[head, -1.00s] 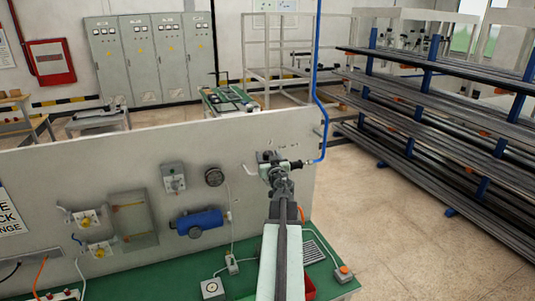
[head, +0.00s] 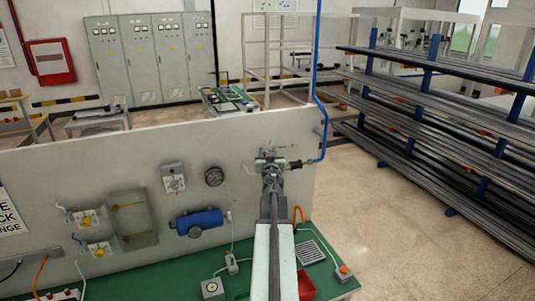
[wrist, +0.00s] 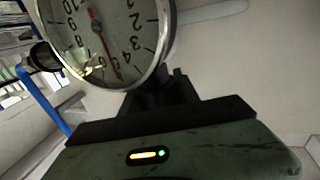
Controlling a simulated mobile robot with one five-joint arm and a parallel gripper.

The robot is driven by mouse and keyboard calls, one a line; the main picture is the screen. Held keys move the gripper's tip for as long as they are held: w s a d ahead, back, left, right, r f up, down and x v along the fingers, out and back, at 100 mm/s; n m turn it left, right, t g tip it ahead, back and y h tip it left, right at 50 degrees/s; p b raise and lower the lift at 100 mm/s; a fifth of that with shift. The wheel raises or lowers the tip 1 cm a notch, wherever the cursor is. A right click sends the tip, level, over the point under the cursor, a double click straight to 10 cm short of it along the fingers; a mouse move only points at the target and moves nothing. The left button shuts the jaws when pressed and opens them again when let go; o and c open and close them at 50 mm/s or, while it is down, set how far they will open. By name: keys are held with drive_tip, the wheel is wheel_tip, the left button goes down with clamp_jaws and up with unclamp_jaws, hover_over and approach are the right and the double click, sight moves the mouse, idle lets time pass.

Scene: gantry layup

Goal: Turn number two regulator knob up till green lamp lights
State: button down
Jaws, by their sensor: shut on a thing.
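The regulator (head: 268,161) sits at the right end of the grey panel, with the blue pipe (head: 319,120) joining its right side. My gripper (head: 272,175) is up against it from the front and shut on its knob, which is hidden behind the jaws. In the wrist view a round white gauge (wrist: 103,35) fills the top; its red needle points near 5. Below it are dark gripper parts (wrist: 158,95). A small green light (wrist: 162,153) glows beside an orange bar on a grey-green body, seemingly my gripper's. I cannot make out a separate panel lamp.
Valves with yellow parts (head: 99,249), a blue cylinder (head: 199,222) and a small gauge (head: 214,177) are on the panel to the left. A red tray (head: 306,285) and an orange-buttoned box (head: 344,272) lie on the green bench.

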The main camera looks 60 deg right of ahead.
drive_tip(key=c, duration=0.9)
unclamp_jaws()
drive_tip(key=shift+w, duration=0.1)
drive_tip(key=shift+a, duration=0.1)
drive_tip(key=v, duration=0.7)
drive_tip(key=shift+s+a, duration=0.25)
